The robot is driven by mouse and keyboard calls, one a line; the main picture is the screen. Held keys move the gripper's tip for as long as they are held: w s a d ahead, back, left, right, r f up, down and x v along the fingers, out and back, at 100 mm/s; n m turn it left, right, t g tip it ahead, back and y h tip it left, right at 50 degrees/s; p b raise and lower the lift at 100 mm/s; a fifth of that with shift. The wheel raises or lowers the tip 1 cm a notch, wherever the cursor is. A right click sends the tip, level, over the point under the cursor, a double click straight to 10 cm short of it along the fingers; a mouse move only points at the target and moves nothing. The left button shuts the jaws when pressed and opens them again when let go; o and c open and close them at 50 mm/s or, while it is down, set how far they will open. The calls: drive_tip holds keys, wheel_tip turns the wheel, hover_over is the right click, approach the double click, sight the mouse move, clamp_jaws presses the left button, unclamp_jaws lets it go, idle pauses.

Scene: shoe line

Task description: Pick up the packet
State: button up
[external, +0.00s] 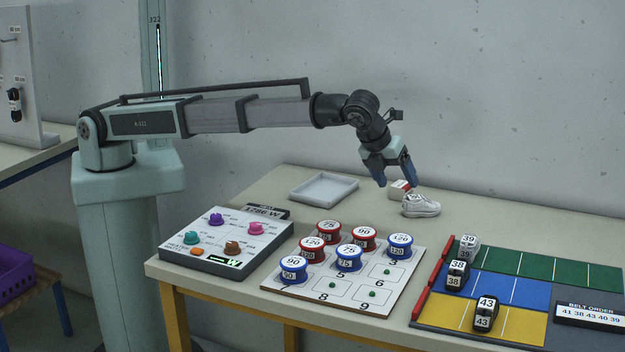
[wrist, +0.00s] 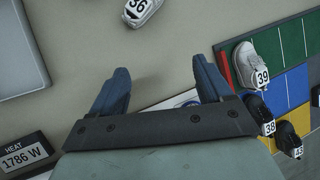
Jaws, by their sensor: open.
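The shoe, labelled 36 (wrist: 140,10), shows at the top edge there.
A shallow grey tray (external: 323,200) stands at the back left. A board (external: 330,297) with red and blue numbered spools and a heater panel (external: 215,262) are in front. The coloured lane mat (external: 515,290) with several shoes is at right. Table around the shoe is clear.

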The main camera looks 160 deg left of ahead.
sight(402, 184)
drive_tip(key=s+a+r+g+h, duration=0.1)
drive_tip(key=s+a, duration=0.3)
drive_tip(key=s, duration=0.3)
drive_tip(key=s+a+r+g+h, duration=0.1)
drive_tip(key=s+a, duration=0.3)
drive_tip(key=s, duration=0.3)
drive_tip(key=x, duration=1.3)
drive_tip(key=shift+d+f, duration=0.25)
drive_tip(key=shift+f, duration=0.3)
drive_tip(key=c, duration=1.1)
